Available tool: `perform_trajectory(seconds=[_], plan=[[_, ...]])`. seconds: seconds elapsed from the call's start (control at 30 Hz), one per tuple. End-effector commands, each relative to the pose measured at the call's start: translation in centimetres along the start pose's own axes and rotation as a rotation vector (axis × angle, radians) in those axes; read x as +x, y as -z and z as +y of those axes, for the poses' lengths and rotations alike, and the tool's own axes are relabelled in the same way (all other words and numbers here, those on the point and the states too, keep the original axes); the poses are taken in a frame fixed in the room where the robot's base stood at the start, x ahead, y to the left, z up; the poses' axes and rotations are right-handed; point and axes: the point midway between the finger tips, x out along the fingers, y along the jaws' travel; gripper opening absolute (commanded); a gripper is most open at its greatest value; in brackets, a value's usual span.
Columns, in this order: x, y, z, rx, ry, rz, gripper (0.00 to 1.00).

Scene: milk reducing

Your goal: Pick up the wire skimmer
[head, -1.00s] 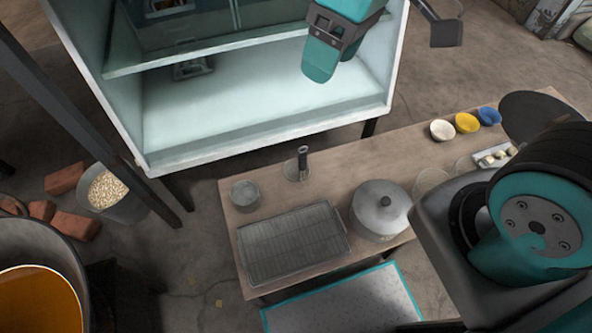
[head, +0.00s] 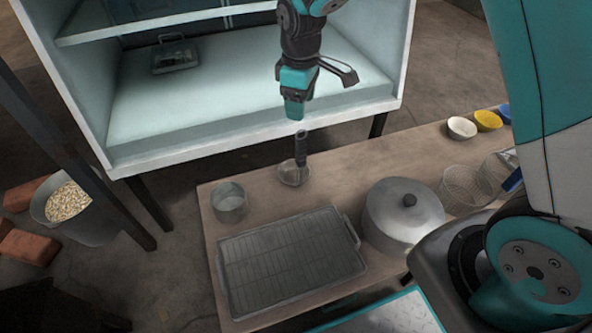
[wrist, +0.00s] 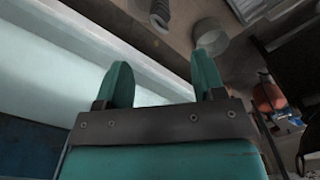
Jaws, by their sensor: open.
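A round-headed tool with an upright black handle (head: 300,148) stands on the wooden table behind the tray. Its head (head: 291,174) looks thin and pale; I cannot tell for sure that it is the wire skimmer. The ribbed handle also shows at the top of the wrist view (wrist: 160,12). Wire mesh bowl-shaped tools (head: 465,186) lie at the right of the table, one near a blue handle. My gripper (head: 294,110) is open and empty, above the upright handle and apart from it. Its two fingers show spread in the wrist view (wrist: 163,75).
A metal cup (head: 229,203), a tray with a rack (head: 290,262) and a lidded pot (head: 402,215) stand on the wooden table (head: 350,168). White and yellow bowls (head: 462,128) are at the right. A pale cabinet (head: 230,95) stands close behind my gripper.

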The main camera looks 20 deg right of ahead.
Motion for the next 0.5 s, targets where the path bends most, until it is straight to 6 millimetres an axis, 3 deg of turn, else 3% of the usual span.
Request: perform_trajectory(seconds=[0.03, 0.2, 0.5], plan=[[1.7, -0.1, 0.0, 0.000, 0.002, -0.003, 0.63], [4.9, -0.1, -0.1, 0.001, 0.002, -0.002, 0.63], [6.9, -0.1, -0.1, 0.001, 0.001, 0.000, 0.63]])
